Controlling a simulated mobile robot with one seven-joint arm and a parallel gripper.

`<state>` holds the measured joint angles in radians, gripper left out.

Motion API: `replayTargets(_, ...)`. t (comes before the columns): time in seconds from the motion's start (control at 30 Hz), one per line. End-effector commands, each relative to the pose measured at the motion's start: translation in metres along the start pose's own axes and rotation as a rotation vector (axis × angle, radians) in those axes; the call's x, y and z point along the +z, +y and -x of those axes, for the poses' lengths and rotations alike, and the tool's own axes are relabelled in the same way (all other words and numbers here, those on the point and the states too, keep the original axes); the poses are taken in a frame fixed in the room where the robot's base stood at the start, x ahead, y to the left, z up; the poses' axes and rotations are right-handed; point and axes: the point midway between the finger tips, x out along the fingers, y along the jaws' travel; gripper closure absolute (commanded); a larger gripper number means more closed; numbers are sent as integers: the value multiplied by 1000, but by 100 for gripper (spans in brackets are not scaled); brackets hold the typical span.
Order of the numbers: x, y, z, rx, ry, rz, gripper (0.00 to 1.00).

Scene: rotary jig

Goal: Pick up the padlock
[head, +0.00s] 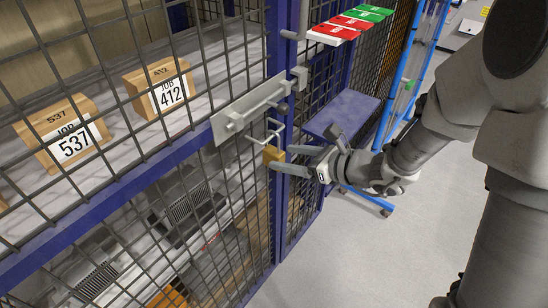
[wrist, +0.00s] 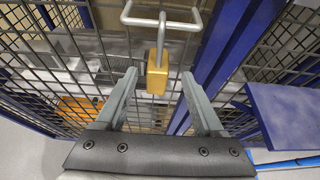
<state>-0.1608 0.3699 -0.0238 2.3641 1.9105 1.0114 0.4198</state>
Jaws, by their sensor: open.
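A brass padlock (head: 273,155) with a grey shackle hangs from a wire loop handle on the blue-framed mesh cage door. In the wrist view the padlock (wrist: 157,78) hangs upright, its shackle around the handle (wrist: 163,20). My gripper (head: 283,160) is open at the padlock, its fingers pointing toward the cage. In the wrist view the open fingers (wrist: 160,85) lie to either side of the padlock's body, with a visible gap on both sides. I cannot tell from these views how far the fingertips reach past the body in depth.
A grey latch plate (head: 243,110) with a bolt sits above the padlock. A blue shelf (head: 340,116) juts out at the right, close to my wrist. Boxes labelled 537 (head: 62,135) and 412 (head: 158,86) sit behind the mesh.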

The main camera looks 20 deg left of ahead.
Motion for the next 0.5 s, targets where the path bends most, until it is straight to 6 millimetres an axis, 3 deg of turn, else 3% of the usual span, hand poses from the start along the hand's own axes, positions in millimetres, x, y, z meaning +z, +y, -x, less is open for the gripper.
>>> replayTargets(0.23, -5, 4, -38, 5, 0, 2, 30)
replayTargets(0.5, -4, 4, -46, 2, 1, 1, 30)
